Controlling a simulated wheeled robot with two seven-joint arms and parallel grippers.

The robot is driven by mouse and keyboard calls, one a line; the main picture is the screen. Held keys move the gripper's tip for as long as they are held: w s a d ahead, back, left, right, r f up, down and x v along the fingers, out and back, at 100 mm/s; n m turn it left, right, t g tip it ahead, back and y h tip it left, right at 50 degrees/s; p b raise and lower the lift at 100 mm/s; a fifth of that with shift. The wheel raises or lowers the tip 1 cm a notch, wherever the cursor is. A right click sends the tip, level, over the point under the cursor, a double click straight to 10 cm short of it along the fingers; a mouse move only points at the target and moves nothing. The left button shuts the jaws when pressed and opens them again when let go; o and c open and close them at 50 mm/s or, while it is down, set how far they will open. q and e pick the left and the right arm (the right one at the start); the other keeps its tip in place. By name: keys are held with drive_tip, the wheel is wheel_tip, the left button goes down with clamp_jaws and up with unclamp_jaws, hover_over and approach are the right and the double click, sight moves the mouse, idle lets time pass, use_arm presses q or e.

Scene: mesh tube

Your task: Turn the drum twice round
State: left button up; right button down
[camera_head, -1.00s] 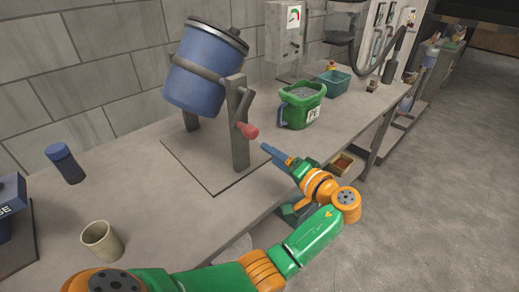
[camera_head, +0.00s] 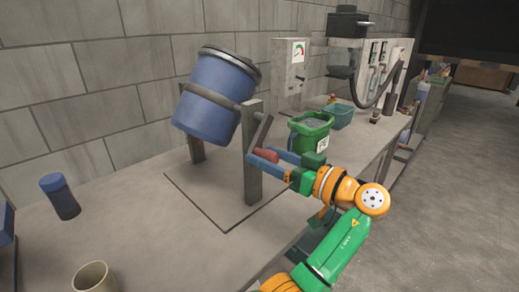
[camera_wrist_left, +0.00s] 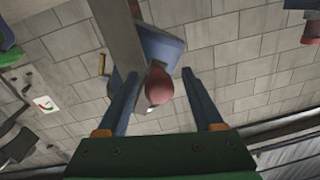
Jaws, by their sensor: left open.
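The blue drum (camera_head: 213,98) with a dark lid hangs tilted in a grey metal stand (camera_head: 253,160) on the bench. A crank with a red handle (camera_head: 266,155) sits on the stand's right side. My left gripper (camera_head: 264,153) is open at the crank, its blue fingers on either side of the red handle in the head view. In the left wrist view the red handle (camera_wrist_left: 159,85) shows between the two open fingers (camera_wrist_left: 160,95), near their tips. I cannot tell whether the fingers touch it. My right gripper is not in view.
A green bucket (camera_head: 311,138) stands just behind my left gripper, with a teal bin (camera_head: 338,115) beyond it. A blue-capped bottle (camera_head: 60,196) and a beige cup (camera_head: 93,277) stand on the bench (camera_head: 135,222) at left. A gauge box (camera_head: 293,66) is on the wall.

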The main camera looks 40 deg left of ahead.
use_arm(q)
drive_tip(key=shift+a, duration=1.1)
clamp_jaws()
idle(0.5)
